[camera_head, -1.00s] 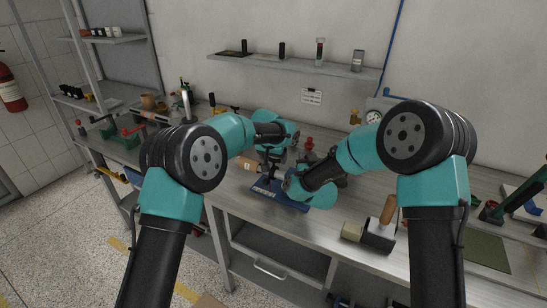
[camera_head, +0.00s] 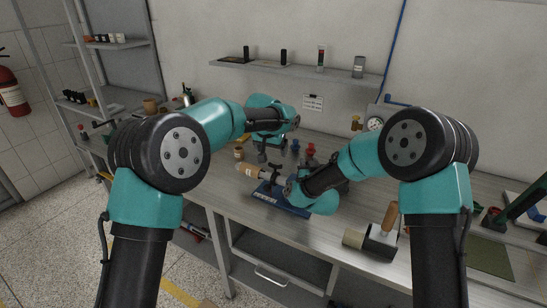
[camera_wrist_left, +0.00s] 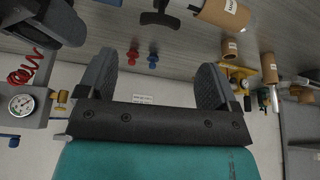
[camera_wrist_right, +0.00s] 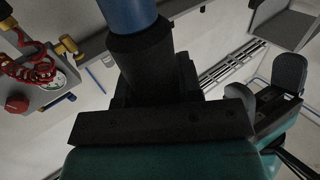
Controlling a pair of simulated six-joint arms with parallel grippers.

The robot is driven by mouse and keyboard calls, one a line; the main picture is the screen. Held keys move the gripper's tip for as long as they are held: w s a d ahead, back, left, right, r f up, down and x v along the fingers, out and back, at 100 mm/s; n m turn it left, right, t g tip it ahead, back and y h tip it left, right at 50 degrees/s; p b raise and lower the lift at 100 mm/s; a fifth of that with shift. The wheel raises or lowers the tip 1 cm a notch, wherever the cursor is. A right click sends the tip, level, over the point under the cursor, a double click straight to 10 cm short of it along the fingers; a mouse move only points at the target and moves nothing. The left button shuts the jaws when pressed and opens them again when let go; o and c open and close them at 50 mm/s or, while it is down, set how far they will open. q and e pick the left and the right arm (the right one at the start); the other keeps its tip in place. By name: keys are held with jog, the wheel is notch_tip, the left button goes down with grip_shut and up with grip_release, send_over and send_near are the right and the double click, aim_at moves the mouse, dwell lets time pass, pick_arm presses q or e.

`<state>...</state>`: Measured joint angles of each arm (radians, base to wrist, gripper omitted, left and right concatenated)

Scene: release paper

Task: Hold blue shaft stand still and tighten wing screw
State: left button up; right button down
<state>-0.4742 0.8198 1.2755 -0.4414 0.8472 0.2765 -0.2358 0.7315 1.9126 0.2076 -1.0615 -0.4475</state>
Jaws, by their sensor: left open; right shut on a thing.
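The blue shaft stand (camera_head: 283,203) is on the bench, its base partly hidden by my right arm. A tan cardboard core (camera_head: 252,171) with a white label lies horizontally at it and also shows in the left wrist view (camera_wrist_left: 226,14). A dark wing-shaped piece (camera_wrist_left: 159,17), seemingly the wing screw, is beside the core. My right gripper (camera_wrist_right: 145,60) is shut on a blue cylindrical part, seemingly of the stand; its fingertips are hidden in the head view. My left gripper (camera_wrist_left: 157,75) is open and empty, above and behind the core, apart from the wing piece.
A red knob (camera_head: 311,150) and a blue knob (camera_head: 295,146) stand behind the stand. A gauge with a red coiled hose (camera_wrist_left: 22,102) is at the back.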

pick_arm(q)
jog(key=shift+v, duration=1.7)
pick_arm(e)
jog(key=c, duration=0.7)
grip_release()
jog(key=shift+s, duration=0.15)
jog(key=s, duration=1.1)
jog(key=shift+s+d, duration=0.35)
